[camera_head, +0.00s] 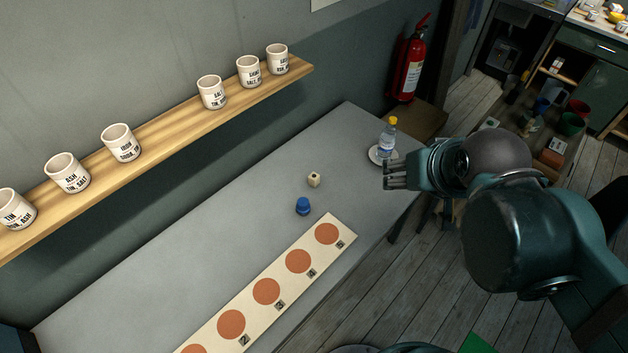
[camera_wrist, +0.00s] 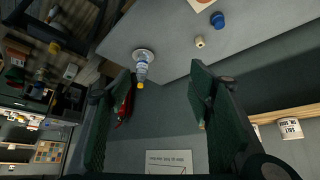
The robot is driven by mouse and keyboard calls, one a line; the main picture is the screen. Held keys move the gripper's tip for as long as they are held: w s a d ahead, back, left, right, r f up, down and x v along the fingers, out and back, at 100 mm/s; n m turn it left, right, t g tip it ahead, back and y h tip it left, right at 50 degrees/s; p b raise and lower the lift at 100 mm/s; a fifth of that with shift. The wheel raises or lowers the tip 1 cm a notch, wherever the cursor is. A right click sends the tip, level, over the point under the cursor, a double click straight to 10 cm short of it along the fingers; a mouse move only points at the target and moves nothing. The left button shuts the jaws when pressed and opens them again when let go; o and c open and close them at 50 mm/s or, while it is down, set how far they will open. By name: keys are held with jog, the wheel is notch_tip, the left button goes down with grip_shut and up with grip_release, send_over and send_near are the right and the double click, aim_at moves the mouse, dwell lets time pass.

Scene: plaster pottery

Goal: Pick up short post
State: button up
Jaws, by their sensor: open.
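A small cream block-like piece (camera_head: 313,180), the likeliest short post, stands on the grey table near its middle. It also shows in the wrist view (camera_wrist: 200,43), with a dark spot on it. A blue knobbed piece (camera_head: 303,206) stands close by, nearer the numbered strip; it shows in the wrist view (camera_wrist: 217,20) too. My gripper (camera_head: 388,175) is open and empty, up at the table's right end, to the right of the cream piece and apart from it. In the wrist view its two fingers (camera_wrist: 158,78) are spread wide with nothing between them.
A water bottle (camera_head: 388,138) stands on a white saucer (camera_head: 377,157) just behind my gripper. A numbered strip with orange discs (camera_head: 283,290) lies along the table's front edge. A wooden shelf (camera_head: 180,130) holds several labelled cups above the table. The table left of the pieces is clear.

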jog(key=c, duration=0.4)
dwell(0.3)
jog(key=m+g+h+b, duration=0.35)
jog(key=m+b, duration=0.45)
jog(key=b, duration=0.5)
send_over(314, 180)
jog(key=a, duration=0.2)
notch_tip(314, 180, down, 34)
jog(key=shift+s+d+r+y, duration=0.1)
jog(key=shift+s+r+y, duration=0.1)
jog(key=shift+s+y, duration=0.15)
